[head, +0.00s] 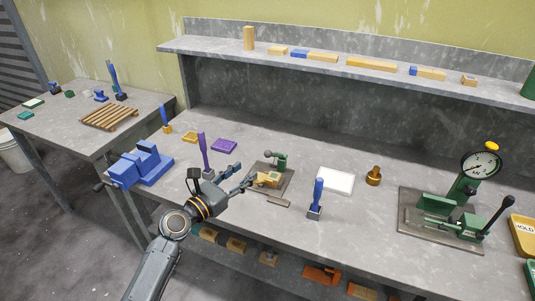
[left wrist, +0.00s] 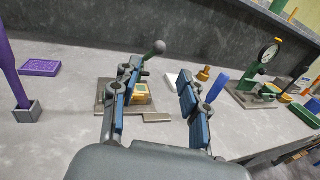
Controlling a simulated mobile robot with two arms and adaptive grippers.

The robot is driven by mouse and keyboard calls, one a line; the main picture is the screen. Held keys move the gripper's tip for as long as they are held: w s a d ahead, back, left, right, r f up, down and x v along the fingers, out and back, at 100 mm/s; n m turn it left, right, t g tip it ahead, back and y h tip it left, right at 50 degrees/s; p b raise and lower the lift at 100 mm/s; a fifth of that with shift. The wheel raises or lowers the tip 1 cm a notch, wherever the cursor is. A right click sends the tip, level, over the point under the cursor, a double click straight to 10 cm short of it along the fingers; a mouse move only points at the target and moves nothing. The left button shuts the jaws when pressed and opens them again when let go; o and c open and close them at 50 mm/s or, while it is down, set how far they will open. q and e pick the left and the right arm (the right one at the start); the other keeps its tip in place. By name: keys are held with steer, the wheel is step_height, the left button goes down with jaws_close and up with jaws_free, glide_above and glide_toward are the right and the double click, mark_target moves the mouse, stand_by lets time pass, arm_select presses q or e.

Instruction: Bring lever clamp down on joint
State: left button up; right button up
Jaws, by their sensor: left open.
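The lever clamp (head: 279,160) is a small green device on a grey base plate (head: 284,186) on the bench. Its lever stands raised, ending in a round dark green knob (left wrist: 158,47). The joint (head: 267,179), a yellow-tan block piece, lies on the plate in front of the clamp; it also shows in the left wrist view (left wrist: 140,96), partly hidden by a finger. My left gripper (head: 245,176) is open and empty, just left of the joint. In the left wrist view my gripper (left wrist: 160,92) has its fingers spread, the left one covering part of the clamp. My right gripper is not in view.
A blue-handled tool (head: 317,196) stands upright right of the plate, near a white tray (head: 335,180). A purple-handled tool (head: 204,150) and a blue vise (head: 142,166) are to the left. A gauge press (head: 462,190) stands far right.

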mark_target(268, 154)
arm_select(q)
steer(key=b+x, duration=0.1)
steer(key=x, duration=1)
steer(key=shift+w+d, duration=0.15)
steer(key=shift+w, duration=0.15)
steer(key=shift+c, duration=0.5)
jaws_close()
